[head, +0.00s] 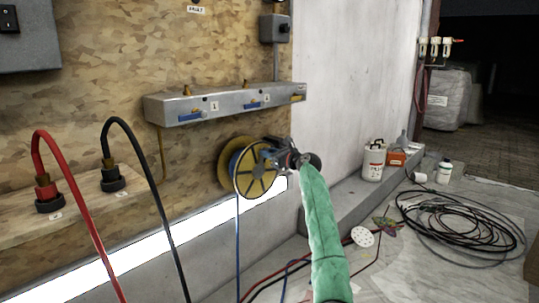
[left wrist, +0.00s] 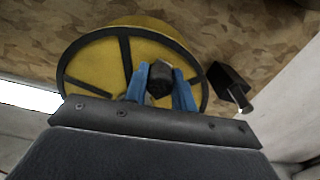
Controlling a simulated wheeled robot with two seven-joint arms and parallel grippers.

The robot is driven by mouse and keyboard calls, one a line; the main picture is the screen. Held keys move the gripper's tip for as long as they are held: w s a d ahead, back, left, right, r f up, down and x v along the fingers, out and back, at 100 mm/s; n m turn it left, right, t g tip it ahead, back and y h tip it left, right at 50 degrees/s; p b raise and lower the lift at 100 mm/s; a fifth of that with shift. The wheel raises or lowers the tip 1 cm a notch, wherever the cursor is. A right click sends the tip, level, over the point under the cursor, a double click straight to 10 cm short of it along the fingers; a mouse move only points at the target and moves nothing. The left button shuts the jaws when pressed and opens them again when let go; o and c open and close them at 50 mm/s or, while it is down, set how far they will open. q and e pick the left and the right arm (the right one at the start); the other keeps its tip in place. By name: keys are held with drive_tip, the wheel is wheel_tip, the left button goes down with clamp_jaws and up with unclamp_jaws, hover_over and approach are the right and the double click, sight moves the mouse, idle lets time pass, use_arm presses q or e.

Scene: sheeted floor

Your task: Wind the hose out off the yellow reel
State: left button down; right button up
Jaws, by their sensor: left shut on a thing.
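The yellow reel (head: 257,172) is mounted on the wooden wall below a grey metal rail, with dark spokes on its face. A thin blue hose (head: 238,240) hangs straight down from it toward the floor. My left gripper (head: 270,158), on the green-sleeved arm, is at the right side of the reel's face. In the left wrist view the reel (left wrist: 95,65) fills the upper middle, and the blue fingers of my left gripper (left wrist: 161,88) are shut on a black knob (left wrist: 160,78) in front of its face. My right gripper is not in view.
The grey rail (head: 225,104) with blue-handled valves is above the reel. A red cable (head: 70,200) and a black cable (head: 148,190) arch at left. A white canister (head: 374,162) stands on the ledge at right; coiled black hose (head: 460,225) lies on the sheeted floor.

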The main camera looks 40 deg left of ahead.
use_arm(q)
drive_tip(key=shift+f, duration=0.1)
drive_tip(key=c, duration=1.1)
unclamp_jaws()
drive_tip(key=shift+c, duration=0.2)
drive_tip(key=d+p, duration=0.1)
drive_tip(key=d, duration=0.6)
drive_tip(key=shift+s+d+p, duration=0.3)
drive_tip(key=shift+d+p, duration=0.05)
